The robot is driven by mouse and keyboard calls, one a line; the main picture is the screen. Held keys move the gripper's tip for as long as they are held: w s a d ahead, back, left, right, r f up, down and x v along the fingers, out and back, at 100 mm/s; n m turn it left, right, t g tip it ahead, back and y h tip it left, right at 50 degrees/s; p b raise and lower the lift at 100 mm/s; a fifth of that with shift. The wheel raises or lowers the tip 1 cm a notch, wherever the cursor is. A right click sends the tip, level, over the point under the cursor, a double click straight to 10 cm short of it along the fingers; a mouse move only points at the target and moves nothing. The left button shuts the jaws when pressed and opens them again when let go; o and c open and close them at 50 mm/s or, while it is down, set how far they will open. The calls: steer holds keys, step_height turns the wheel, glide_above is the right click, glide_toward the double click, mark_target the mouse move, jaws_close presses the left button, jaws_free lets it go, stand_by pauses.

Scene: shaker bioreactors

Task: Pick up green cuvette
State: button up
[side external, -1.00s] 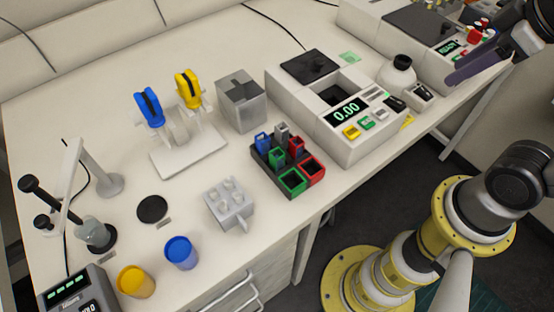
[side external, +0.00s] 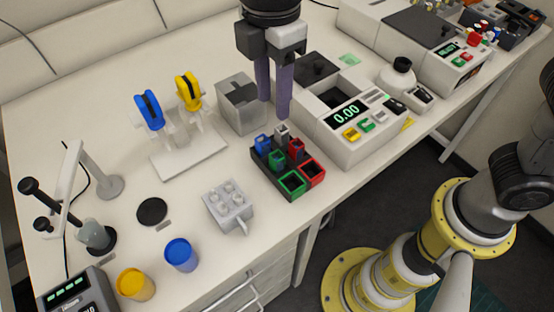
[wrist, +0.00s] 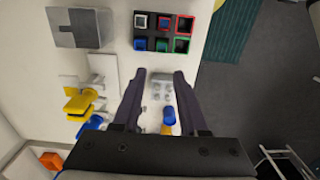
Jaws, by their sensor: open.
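The green cuvette (side external: 277,159) stands upright in a dark rack (side external: 262,176), near the rack's middle. In the wrist view the green cuvette (wrist: 161,45) is in the middle column, bottom row. A blue cuvette (side external: 262,142), a grey cuvette (side external: 281,132) and a red cuvette (side external: 297,149) stand around it. My gripper (side external: 274,110) points down, open and empty, its fingertips above and apart from the cuvettes in the side view. In the wrist view my gripper (wrist: 159,72) has its fingertips just below the rack, over the grey block.
The rack's front holds an open green-rimmed slot (side external: 292,184) and a red-rimmed slot (side external: 312,171). A grey box (side external: 240,108) stands behind, a photometer (side external: 352,140) to the right, and a grey studded block (side external: 229,206) to the left. Pipettes stand on a holder (side external: 190,158).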

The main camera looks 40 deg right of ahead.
mark_target(277, 151)
steer(key=f, duration=1.3)
steer(key=shift+s+d+f, duration=0.2)
steer(key=shift+f, duration=0.05)
jaws_close()
